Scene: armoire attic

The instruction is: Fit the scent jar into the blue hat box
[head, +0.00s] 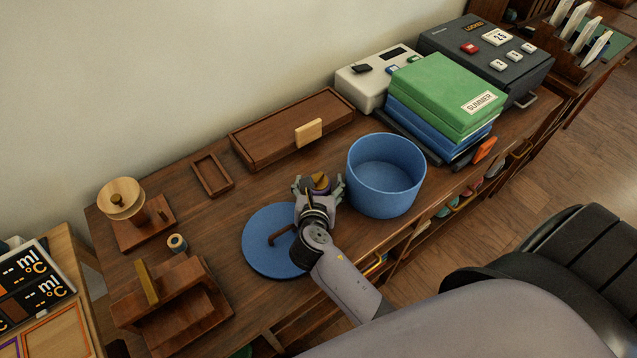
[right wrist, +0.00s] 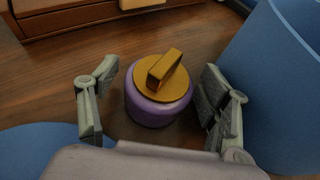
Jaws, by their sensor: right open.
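The scent jar (right wrist: 158,108) is purple with a gold lid and a raised bar handle (right wrist: 166,66). It stands upright on the table between the fingers of my right gripper (right wrist: 160,100), with a gap on both sides. In the head view the scent jar (head: 320,181) shows just beyond my right gripper (head: 319,186), partly hidden by it. My right gripper is open. The blue hat box (head: 386,176) stands open and empty just right of the gripper; its wall also shows in the right wrist view (right wrist: 275,85). Its round blue lid (head: 262,241) with a brown handle lies left of the gripper. My left gripper is not in view.
A long wooden box (head: 290,130) lies behind the jar, with a small wooden tray (head: 212,176) to its left. Stacked green and blue boxes (head: 445,90) stand right of the hat box. A wooden spool stand (head: 130,210) and a wooden carrier (head: 170,300) are at the left.

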